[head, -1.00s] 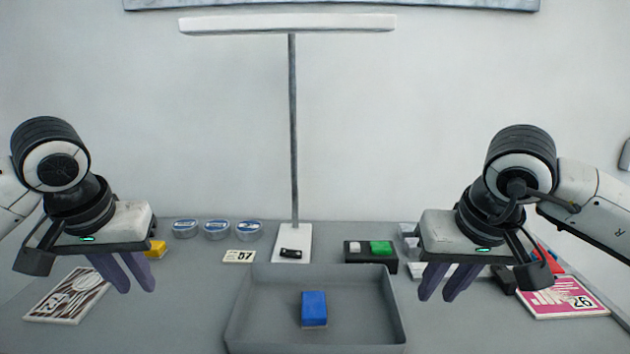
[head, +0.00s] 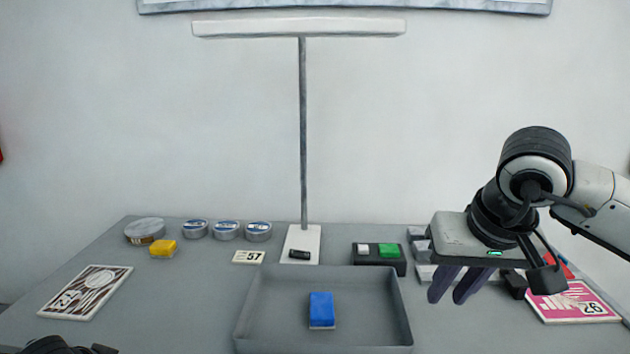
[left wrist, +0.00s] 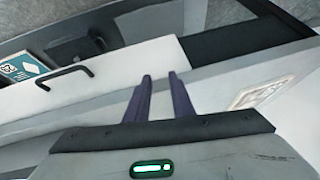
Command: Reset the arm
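My right gripper (head: 455,284) hangs over the right side of the table, with its two purple fingers apart and nothing between them. My left arm shows only as a dark part at the bottom left corner of the head view. In the left wrist view my left gripper (left wrist: 161,82) has its two fingers apart, with nothing between them. Below it are a pale drawer front with a dark handle (left wrist: 65,78) and a grey edge. A blue block (head: 321,310) lies in the grey tray (head: 402,316), apart from both grippers.
On the table stand a lamp (head: 303,140), several round tins (head: 226,230), a yellow block (head: 163,249), a "57" card (head: 248,257) and a black box with a green button (head: 388,250). Picture cards lie at left (head: 86,291) and right (head: 573,303).

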